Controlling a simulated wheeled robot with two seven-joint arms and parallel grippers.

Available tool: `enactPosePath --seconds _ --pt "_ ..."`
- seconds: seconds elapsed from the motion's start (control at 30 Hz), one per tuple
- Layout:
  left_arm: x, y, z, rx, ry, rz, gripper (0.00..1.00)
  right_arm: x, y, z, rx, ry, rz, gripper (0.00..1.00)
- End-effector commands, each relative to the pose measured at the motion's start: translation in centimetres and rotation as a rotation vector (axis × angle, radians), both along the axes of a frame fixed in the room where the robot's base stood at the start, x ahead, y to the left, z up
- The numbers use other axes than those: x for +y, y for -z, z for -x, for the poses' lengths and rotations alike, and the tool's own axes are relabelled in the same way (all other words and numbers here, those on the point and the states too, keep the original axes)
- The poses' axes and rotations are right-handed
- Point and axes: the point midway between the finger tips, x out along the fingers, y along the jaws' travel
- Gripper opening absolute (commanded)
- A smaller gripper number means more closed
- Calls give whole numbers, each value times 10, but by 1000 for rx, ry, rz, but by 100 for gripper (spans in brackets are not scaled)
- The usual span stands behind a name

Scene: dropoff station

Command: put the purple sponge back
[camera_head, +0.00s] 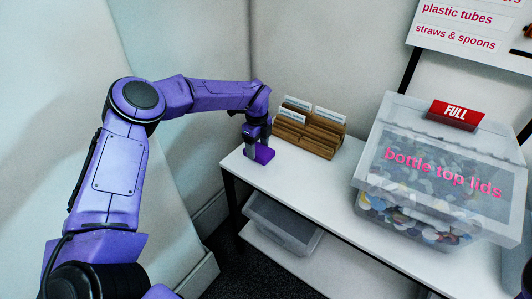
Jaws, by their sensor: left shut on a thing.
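My left arm comes in from the left and reaches to the left end of the white table (302,182). My left gripper (258,145) points down there and is shut on the purple sponge (262,155). The sponge is at or just above the table top, near its left end; I cannot tell whether it touches. The fingers partly hide it.
A wooden card holder (318,140) with white cards stands just right of the sponge. A clear bin of bottle top lids (440,180) with a red FULL sign (455,114) stands further right. A grey bin (284,222) sits on the lower shelf. Bare table lies between.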

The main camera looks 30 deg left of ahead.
Motion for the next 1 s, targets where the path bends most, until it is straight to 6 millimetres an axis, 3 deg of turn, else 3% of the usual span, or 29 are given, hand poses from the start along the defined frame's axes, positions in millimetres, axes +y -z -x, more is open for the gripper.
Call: enactPosePath --seconds 0.1,0.17,0.6,0.63,0.7,1.0 --pt "7 31 -1 5 -9 -1 44 0 18 -1 -1 0 0 43" --pt "8 42 -1 4 -10 -1 44 0 23 0 -1 0 -1 43" --pt "13 48 2 3 -19 -1 39 0 27 -1 -1 0 0 43" --pt "13 48 1 3 -19 -1 71 0 27 -1 -1 0 0 43" --pt "12 46 1 2 -17 -1 93 0 26 -1 -1 0 0 43" --pt "10 44 0 3 -16 -1 93 0 24 -1 -1 0 0 43"
